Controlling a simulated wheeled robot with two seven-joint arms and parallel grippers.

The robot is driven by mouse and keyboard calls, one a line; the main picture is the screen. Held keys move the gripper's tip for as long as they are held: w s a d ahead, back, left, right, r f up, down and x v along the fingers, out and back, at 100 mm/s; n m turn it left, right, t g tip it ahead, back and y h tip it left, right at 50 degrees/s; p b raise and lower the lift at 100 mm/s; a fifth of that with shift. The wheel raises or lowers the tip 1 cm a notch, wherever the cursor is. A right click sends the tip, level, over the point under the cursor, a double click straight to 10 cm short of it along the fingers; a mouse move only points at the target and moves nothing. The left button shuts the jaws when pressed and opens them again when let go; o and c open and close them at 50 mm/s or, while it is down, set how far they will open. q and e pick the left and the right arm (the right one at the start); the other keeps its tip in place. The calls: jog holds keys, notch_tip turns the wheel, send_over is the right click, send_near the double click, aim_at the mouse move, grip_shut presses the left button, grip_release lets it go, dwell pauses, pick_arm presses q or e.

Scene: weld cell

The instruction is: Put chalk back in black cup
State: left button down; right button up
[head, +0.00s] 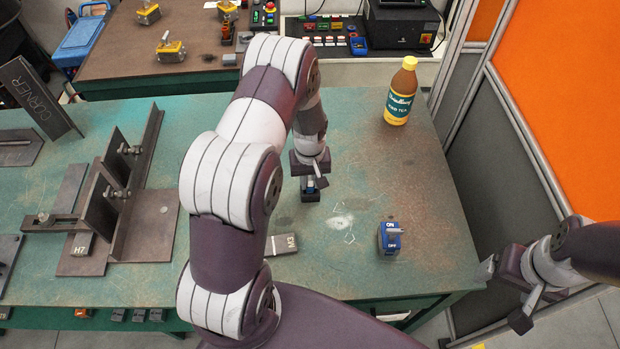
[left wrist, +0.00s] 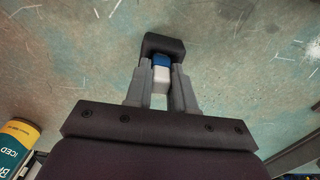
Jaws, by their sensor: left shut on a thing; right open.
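The black cup (head: 311,195) stands on the green table, directly below my left gripper (head: 309,174). In the left wrist view the cup (left wrist: 164,43) shows just beyond the fingertips (left wrist: 161,82). My left gripper is shut on the chalk, a small white piece (left wrist: 160,86) with a blue end (left wrist: 161,60). The blue end (head: 309,183) points down at the cup's mouth. It overlaps the cup in view; how deep it sits inside, I cannot tell. My right gripper (head: 508,292) is open and empty, off the table's right edge.
A blue ON/OFF box (head: 390,238) and a dark M3 block (head: 283,243) lie nearer me. A yellow tea bottle (head: 400,92) stands at the back right. Steel angle fixtures (head: 120,170) fill the left side. The table right of the cup is mostly clear.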

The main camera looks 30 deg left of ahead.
pick_arm(q)
jog(key=shift+f, duration=0.25)
jog(key=c, duration=0.9)
grip_release()
notch_tip(320, 180, up, 13)
jog(key=shift+f+b, duration=0.15)
jog(key=shift+b, duration=0.55)
jog(key=s+d+r+m, duration=0.1)
jog(key=s+d+m, duration=0.1)
jog(key=s, duration=0.2)
jog(key=s+d+r+m+t, duration=0.1)
jog(key=s+d+r+m, duration=0.1)
jog(key=s, duration=0.3)
jog(key=s+d+r+m, duration=0.2)
jog(key=s+d+m, duration=0.1)
jog(key=s+d, duration=0.1)
jog(key=shift+s+d, duration=0.1)
jog(key=shift+s, duration=0.15)
